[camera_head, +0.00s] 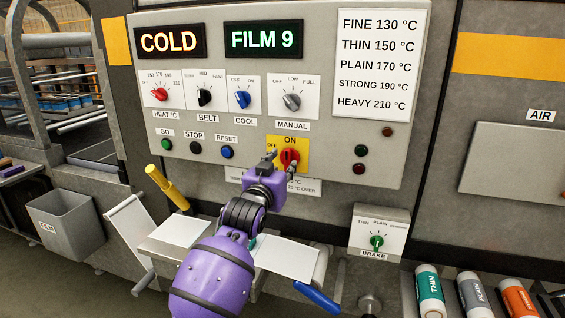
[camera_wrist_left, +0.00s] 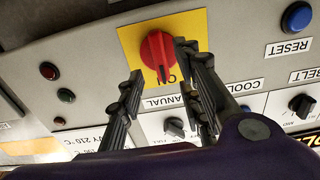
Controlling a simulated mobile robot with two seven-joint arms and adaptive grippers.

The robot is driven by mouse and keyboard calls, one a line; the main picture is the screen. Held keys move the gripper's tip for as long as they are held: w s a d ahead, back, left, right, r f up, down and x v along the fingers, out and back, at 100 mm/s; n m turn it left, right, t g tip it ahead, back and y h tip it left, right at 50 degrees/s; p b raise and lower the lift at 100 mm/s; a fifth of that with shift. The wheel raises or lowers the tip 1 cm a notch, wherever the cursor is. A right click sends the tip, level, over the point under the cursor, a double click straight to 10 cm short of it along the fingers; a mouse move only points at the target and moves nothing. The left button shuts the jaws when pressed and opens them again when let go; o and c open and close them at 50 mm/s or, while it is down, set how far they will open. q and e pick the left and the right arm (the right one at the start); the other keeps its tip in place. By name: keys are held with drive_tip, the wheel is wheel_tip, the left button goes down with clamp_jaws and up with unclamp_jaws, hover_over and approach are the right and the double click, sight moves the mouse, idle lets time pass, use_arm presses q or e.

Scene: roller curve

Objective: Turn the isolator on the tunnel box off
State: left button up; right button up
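The isolator is a red rotary knob (camera_head: 291,156) on a yellow plate (camera_head: 302,142) low on the grey tunnel box (camera_head: 230,178). Its handle points up at ON; OFF is at the plate's left. My left gripper (camera_head: 282,162) is in front of the knob, partly covering it and the plate. In the left wrist view the red knob (camera_wrist_left: 155,53) appears upside down, its pointer towards ON. The fingers (camera_wrist_left: 158,58) are spread, one tip on each side of the knob. I cannot tell whether either tip touches it. My right gripper is not in view.
Above are the heat, belt, cool and manual dials (camera_head: 291,100). The GO, STOP and RESET buttons (camera_head: 227,152) lie left of the isolator. A yellow handle (camera_head: 165,185) sticks up at the lower left. The brake box (camera_head: 379,234) and several film rolls (camera_head: 430,290) are lower right.

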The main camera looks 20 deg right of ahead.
sight(286, 159)
use_arm(q)
drive_tip(key=shift+x, duration=1.7)
drive_tip(key=shift+w, duration=0.1)
drive_tip(key=shift+a, duration=0.1)
clamp_jaws()
